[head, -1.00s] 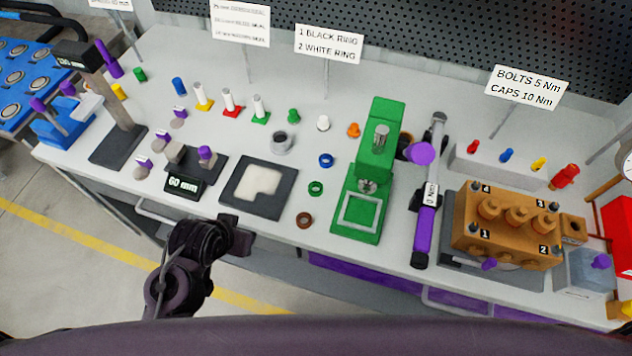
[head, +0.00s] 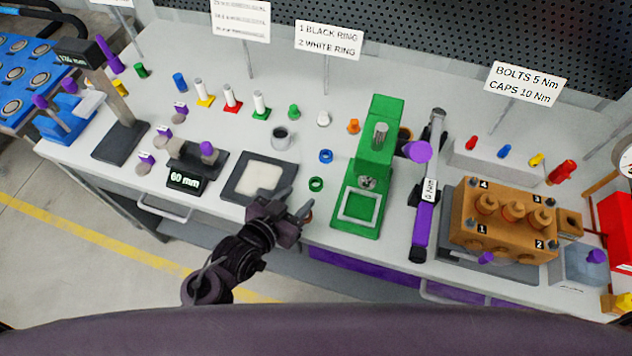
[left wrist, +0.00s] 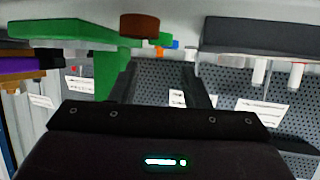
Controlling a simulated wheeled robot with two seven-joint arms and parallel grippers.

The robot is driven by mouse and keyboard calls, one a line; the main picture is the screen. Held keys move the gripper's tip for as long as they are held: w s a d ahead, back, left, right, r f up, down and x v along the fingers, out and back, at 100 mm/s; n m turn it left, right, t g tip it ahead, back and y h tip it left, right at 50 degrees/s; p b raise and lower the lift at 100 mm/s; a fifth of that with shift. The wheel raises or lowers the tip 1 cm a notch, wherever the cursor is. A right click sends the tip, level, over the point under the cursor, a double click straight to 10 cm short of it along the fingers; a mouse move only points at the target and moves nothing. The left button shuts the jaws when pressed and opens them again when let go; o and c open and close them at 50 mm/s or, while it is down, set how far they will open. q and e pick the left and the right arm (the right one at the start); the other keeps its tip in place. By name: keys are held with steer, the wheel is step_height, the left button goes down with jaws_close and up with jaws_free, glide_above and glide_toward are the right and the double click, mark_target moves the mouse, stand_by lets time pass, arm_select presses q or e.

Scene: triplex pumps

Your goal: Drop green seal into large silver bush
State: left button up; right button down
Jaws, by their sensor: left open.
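The green seal (head: 316,184) is a small ring lying flat on the bench, between the dark tray and the green press. The large silver bush (head: 281,137) is a short grey cylinder with a dark bore, standing upright farther back and to the left of the seal. My left gripper (head: 294,200) is open and empty at the bench's front edge, in front of and left of the seal, apart from it. Its fingers also show in the left wrist view (left wrist: 158,78). I cannot make out the green seal there. My right gripper is not in view.
A brown ring (left wrist: 139,25) is close to the left gripper, which mostly hides it in the head view. A blue ring (head: 326,156) lies behind the green seal. The green press (head: 371,150) stands to the right. The dark tray (head: 232,185) with a white pad is left.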

mark_target(315, 184)
arm_select(q)
steer(key=p+x, duration=0.1)
steer(key=x, duration=0.5)
steer(key=shift+f+p, duration=0.15)
steer(key=shift+p, duration=0.2)
steer(key=shift+w+d+f, duration=0.3)
steer(key=shift+w+f, duration=0.1)
steer(key=shift+w, duration=0.1)
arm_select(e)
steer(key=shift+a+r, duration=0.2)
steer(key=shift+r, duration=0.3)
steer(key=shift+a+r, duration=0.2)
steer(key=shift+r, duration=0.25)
arm_select(q)
steer(key=shift+c, duration=0.2)
steer(key=shift+s, duration=0.1)
steer(key=c, duration=0.7)
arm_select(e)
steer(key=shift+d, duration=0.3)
